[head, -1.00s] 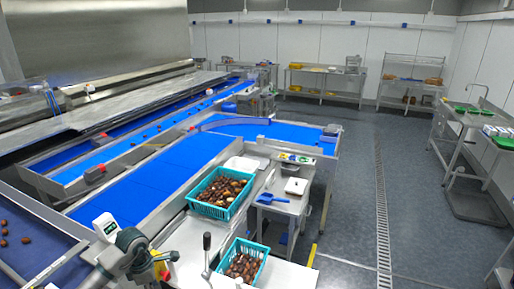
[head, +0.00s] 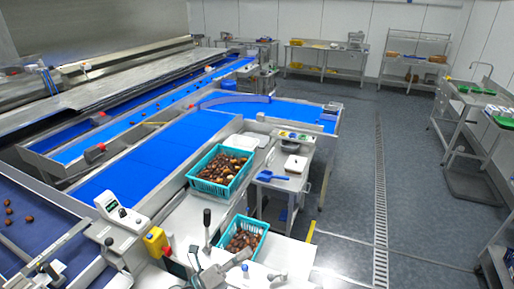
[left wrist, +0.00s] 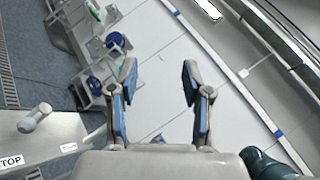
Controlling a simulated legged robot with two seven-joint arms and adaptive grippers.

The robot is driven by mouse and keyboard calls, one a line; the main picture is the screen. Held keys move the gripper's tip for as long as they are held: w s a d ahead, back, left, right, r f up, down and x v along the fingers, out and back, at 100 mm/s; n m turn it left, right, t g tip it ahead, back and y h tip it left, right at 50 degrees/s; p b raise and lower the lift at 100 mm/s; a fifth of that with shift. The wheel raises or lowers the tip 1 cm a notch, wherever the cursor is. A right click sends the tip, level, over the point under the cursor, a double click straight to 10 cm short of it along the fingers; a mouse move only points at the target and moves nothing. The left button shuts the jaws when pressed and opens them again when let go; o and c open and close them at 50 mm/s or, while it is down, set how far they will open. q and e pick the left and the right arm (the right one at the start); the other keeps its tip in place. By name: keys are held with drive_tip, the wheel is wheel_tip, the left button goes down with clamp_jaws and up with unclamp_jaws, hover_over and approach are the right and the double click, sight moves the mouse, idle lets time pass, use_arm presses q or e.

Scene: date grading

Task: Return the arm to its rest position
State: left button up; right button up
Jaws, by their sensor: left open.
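My left gripper (head: 220,262) is low in the head view, only partly in frame at the bottom edge, in front of the lower teal basket. The left wrist view shows it (left wrist: 159,75) with its two blue-padded fingers spread apart. Nothing lies between the fingers, and a pale surface shows beyond them. My right gripper is in neither view.
Teal baskets of dates stand on the bench, an upper one (head: 196,184) and a lower one (head: 262,228). A black-knobbed lever (head: 207,216), a yellow box (head: 155,243) and a weighing display (head: 110,205) stand nearby. Blue belts (head: 150,165) run behind.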

use_arm(q)
drive_tip(key=w+a+f+n+t+y, duration=0.1)
drive_tip(key=a+f+n+t+y, duration=0.3)
drive_tip(key=a+n+y, duration=0.55)
drive_tip(key=w+a+f+n+t+y, duration=0.1)
drive_tip(key=a+f+n+t+y, duration=0.35)
drive_tip(key=n, duration=0.95)
drive_tip(key=s+a+f+n+g+y, duration=0.3)
drive_tip(key=s+f+n+g+y, duration=0.25)
drive_tip(key=f, duration=0.55)
drive_tip(key=s+f+n+g, duration=0.3)
drive_tip(key=s+f+g, duration=0.3)
drive_tip(key=s, duration=0.5)
drive_tip(key=s+f+n+g, duration=0.35)
drive_tip(key=s+f, duration=0.45)
drive_tip(key=s, duration=0.3)
wheel_tip(320, 180, down, 28)
drive_tip(key=s+m+g+b, duration=0.1)
drive_tip(key=s+g+b, duration=0.1)
drive_tip(key=s+a+f+b, duration=0.1)
drive_tip(key=s+a+f, duration=0.1)
drive_tip(key=s+f, duration=0.6)
drive_tip(key=s+a+f+g+b, duration=0.1)
drive_tip(key=s+f, duration=0.8)
drive_tip(key=shift+a+f, duration=0.2)
drive_tip(key=shift+a, duration=0.2)
